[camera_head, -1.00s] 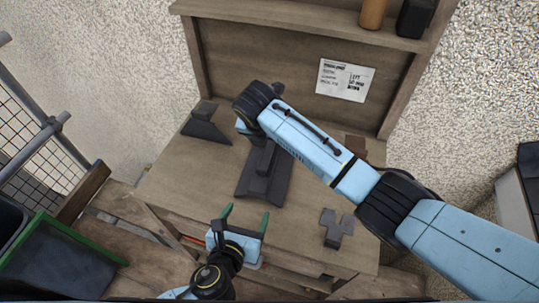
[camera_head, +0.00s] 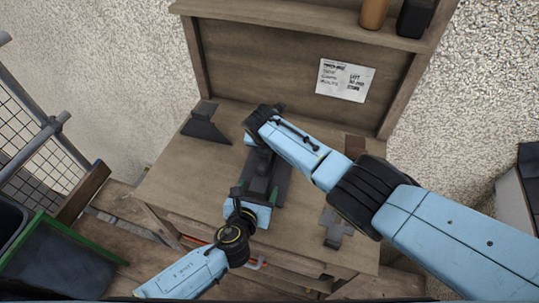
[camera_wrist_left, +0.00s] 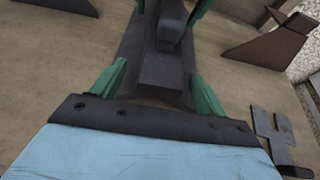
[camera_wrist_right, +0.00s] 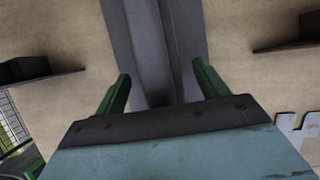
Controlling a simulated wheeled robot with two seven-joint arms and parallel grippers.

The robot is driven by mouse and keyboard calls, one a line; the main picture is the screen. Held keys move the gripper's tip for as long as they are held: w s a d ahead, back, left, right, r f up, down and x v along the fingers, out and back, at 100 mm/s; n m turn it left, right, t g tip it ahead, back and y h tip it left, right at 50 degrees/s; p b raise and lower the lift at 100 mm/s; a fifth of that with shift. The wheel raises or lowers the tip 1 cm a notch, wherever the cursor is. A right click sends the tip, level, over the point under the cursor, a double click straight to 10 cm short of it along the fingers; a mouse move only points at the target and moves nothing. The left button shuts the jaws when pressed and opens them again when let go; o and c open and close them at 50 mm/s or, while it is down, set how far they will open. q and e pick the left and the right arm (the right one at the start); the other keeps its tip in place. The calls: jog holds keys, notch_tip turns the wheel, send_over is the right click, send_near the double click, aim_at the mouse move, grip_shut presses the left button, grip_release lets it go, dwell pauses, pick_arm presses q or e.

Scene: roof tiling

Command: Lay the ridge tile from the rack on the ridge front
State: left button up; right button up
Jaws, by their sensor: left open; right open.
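A dark grey sloped roof form (camera_head: 284,183) with a raised ridge stands on the bench's middle. My left gripper (camera_head: 259,189) is open at its front end. In the left wrist view, a narrow dark ridge piece (camera_wrist_left: 160,70) lies between and beyond the fingers (camera_wrist_left: 157,88), with no clear contact. A second dark piece (camera_wrist_left: 171,24) adjoins its far end; I cannot tell which is the ridge tile. My right gripper is mostly hidden in the head view by my arm. In the right wrist view it (camera_wrist_right: 160,80) is open, with its fingers astride the ridge (camera_wrist_right: 150,45).
A dark wedge-shaped stand (camera_head: 207,125) is at the bench's left, and a brown one (camera_head: 355,146) is at the right. A flat grey cut piece (camera_head: 336,228) lies near the front right. A paper sheet (camera_head: 345,80) is on the back board. The bench's left front is clear.

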pick_arm(q)
jog(key=shift+w, duration=0.1)
pick_arm(e)
jog(key=shift+f, duration=0.1)
pick_arm(q)
jog(key=c, duration=0.6)
pick_arm(e)
jog(key=c, duration=0.6)
pick_arm(q)
jog(key=shift+f, duration=0.2)
grip_shut()
pick_arm(e)
grip_shut()
